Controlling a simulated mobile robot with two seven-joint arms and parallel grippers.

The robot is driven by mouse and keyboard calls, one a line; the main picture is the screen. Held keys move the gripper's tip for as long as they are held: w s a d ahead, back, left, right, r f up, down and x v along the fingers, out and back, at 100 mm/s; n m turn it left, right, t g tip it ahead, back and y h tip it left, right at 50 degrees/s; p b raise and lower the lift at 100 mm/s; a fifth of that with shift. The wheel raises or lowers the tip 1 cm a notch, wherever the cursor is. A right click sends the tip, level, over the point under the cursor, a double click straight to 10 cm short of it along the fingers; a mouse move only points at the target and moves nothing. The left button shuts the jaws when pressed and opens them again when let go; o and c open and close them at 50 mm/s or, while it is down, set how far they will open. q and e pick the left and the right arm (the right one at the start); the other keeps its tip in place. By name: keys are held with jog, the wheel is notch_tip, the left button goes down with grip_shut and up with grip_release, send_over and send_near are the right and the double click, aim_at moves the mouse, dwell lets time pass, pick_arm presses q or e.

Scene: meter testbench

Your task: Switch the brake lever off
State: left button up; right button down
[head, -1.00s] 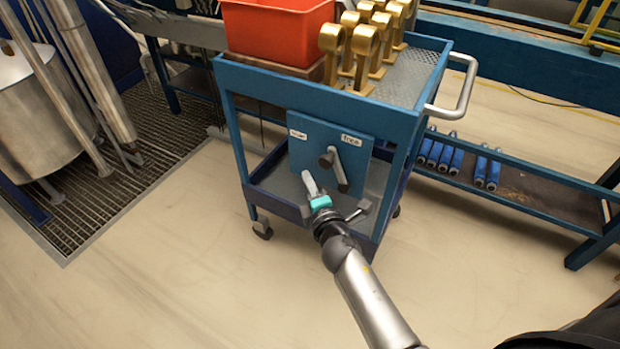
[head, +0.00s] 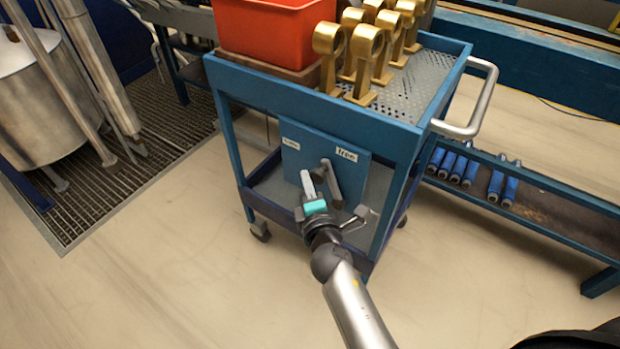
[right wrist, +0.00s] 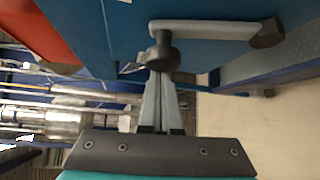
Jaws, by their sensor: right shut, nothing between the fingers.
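The brake lever (head: 333,183) is a grey bar with dark ends on the blue panel (head: 299,165) on the cart's front. It slants down and slightly right from its upper end, below the "free" label (head: 346,154). My right gripper (head: 307,181) is shut and empty, just left of the lever. In the right wrist view the lever (right wrist: 215,30) lies across the top, and the shut fingertips (right wrist: 161,77) point at its dark knob (right wrist: 163,56). I cannot tell whether they touch. My left gripper is out of view.
A second label (head: 290,144) on the panel's left is too small to read. The blue cart (head: 390,130) carries a red crate (head: 268,35) and several gold parts (head: 328,58). A low shelf (head: 545,218) with blue cylinders stands right. Floor in front is clear.

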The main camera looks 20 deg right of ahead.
aim_at(322, 179)
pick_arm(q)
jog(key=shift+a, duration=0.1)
pick_arm(e)
jog(key=shift+a, duration=0.1)
jog(key=s+d, duration=0.1)
jog(key=s+d+r+p, duration=0.1)
jog(key=shift+s+d+r, duration=0.1)
jog(key=shift+s, duration=0.2)
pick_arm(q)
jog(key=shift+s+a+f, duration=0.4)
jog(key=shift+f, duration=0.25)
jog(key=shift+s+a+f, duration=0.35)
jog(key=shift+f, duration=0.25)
pick_arm(e)
jog(key=shift+s+d, duration=0.3)
jog(key=shift+s, duration=0.05)
pick_arm(q)
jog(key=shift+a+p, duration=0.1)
jog(key=shift+p, duration=0.2)
pick_arm(e)
jog(key=shift+w+r, duration=0.1)
